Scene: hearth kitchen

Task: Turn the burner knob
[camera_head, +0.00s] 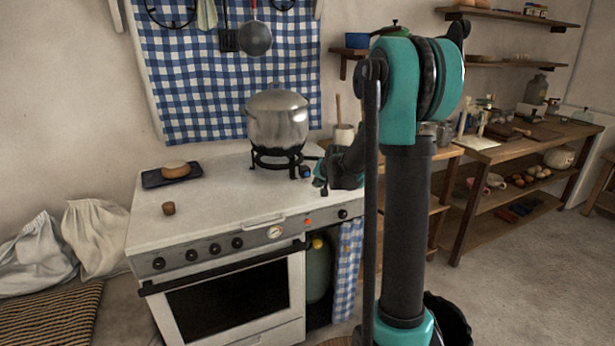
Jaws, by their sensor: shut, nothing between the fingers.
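A black burner stand (280,160) stands on the white stove top (225,190), with a lidded metal pot (277,120) on it. A small dark and blue knob-like part (305,172) shows at the stand's right side. My gripper (320,184) is shut and empty, just right of that part and above the stove's right side. I cannot tell whether they touch. The stove's front panel has several dark knobs, including one at the left end (158,263) and one below my gripper (342,214). My arm hides part of the area behind the gripper.
A dark board with bread (175,168) and a small brown object (168,208) sit on the stove top's left. A white crock (344,134) stands behind my gripper. A wooden workbench (500,148) runs along the right wall. The stove top's front middle is clear.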

